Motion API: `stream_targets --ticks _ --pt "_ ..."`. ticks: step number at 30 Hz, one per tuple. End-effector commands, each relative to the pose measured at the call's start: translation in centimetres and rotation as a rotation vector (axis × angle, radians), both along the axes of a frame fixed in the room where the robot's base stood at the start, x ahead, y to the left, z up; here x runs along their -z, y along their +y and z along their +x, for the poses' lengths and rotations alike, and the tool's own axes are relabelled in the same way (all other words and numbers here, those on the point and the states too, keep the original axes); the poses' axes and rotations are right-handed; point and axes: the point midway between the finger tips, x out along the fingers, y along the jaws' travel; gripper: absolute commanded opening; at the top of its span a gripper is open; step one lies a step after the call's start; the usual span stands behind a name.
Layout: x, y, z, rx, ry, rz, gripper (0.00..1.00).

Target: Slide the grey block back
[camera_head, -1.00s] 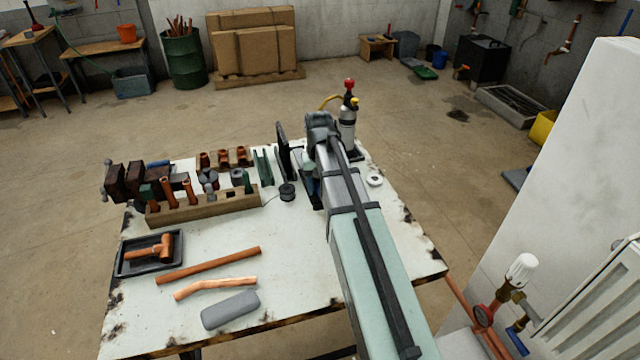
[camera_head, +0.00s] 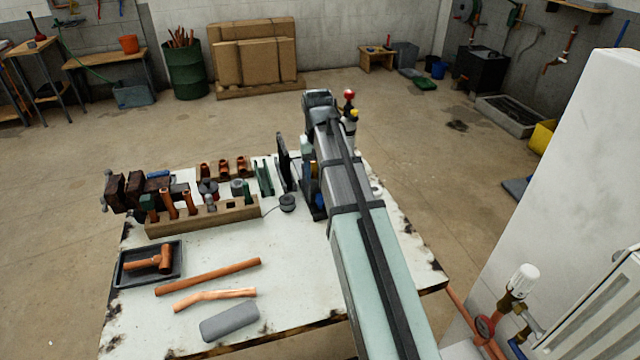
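The grey block (camera_head: 229,321) is a smooth, rounded grey bar. It lies on the white worn table (camera_head: 290,300) near its front edge, slightly slanted, with its right end farther back. Nothing touches it that I can see. My arm reaches from the bottom right up over the right part of the table, well to the right of the block.
A bent copper pipe (camera_head: 214,298) and a straight one (camera_head: 207,277) lie just behind the block. A dark tray (camera_head: 121,281) holds a copper tee fitting. A wooden rack (camera_head: 200,218) stands farther back. A white wall panel with radiator valves is at right.

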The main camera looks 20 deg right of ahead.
Motion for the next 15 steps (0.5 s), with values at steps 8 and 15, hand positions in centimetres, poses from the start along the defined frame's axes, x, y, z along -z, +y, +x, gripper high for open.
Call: stream_targets --ticks 8,15 --pt "-3.7 0.1 0.1 0.0 -0.001 0.0 0.57" --pt "-4.9 0.1 0.0 0.0 0.001 0.0 0.57"
